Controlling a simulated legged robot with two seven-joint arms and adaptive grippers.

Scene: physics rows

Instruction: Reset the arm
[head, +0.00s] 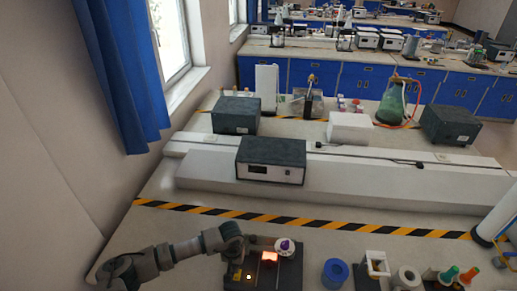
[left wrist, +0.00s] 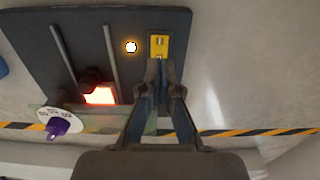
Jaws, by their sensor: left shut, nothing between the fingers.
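My left gripper (head: 234,262) comes in from the left over the near side of the table. Its fingers are shut with nothing between them. In the left wrist view the fingertips (left wrist: 160,68) are close to a small yellow part with a dark slot or switch (left wrist: 159,46) on a dark base plate (left wrist: 85,22). I cannot tell whether they touch it. The plate also shows in the head view (head: 290,274), with a glowing orange-red block (head: 269,257) and a small lit lamp (head: 249,277). My right gripper is not in view.
A white dial with a purple knob (head: 284,246) stands at the plate's far edge. A blue ring-shaped holder (head: 335,272), a white frame-like stand (head: 376,264) and tubes with green and orange tops stand to the right. A grey box (head: 271,160) sits behind the striped tape.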

